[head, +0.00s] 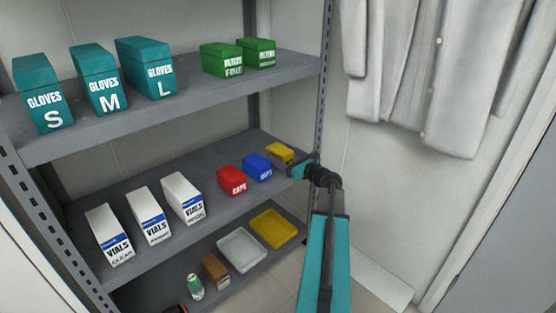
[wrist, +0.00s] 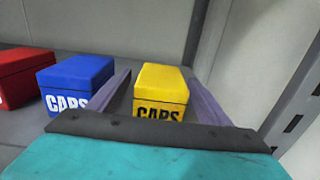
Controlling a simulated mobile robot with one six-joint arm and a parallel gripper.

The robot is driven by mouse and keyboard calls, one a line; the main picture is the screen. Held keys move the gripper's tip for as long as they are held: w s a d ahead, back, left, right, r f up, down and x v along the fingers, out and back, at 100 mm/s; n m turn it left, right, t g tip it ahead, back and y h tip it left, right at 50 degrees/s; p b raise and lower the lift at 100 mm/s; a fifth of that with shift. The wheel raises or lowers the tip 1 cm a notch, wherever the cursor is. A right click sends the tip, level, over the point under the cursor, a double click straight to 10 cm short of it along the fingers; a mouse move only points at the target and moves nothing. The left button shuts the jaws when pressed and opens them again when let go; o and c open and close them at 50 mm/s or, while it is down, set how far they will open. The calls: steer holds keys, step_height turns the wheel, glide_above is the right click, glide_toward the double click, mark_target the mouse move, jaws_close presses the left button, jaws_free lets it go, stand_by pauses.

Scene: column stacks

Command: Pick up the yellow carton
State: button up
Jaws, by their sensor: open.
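The yellow carton (head: 280,152) stands on the middle shelf at its right end, partly hidden by my gripper in the head view. In the wrist view the yellow carton (wrist: 161,88) sits between my two fingers, with black "CAPS" lettering on its front, the lower part cut off by the gripper body. My gripper (head: 291,164) is open, reaching in from the right front. In the wrist view my gripper (wrist: 160,90) has one finger on each side of the carton. A gap shows on the left; I cannot tell whether the right finger touches.
A blue carton (wrist: 75,83) stands close left of my left finger, with a red carton (wrist: 18,76) beyond it. The shelf's upright post (wrist: 295,100) is close on the right. The upper shelf (head: 190,95) is overhead. White vials boxes (head: 150,215) stand farther left.

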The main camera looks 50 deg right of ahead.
mark_target(273, 148)
steer(key=shift+w, duration=0.1)
steer(key=shift+w+d+f+b, duration=0.15)
steer(key=shift+w+b, duration=0.45)
steer(key=shift+w, duration=0.5)
steer(key=shift+w+d+f+b, duration=0.1)
steer(key=shift+w+b, duration=0.5)
steer(key=shift+w, duration=0.45)
steer(key=shift+w+r, duration=0.2)
steer(key=shift+w, duration=0.2)
steer(key=c, duration=1.2)
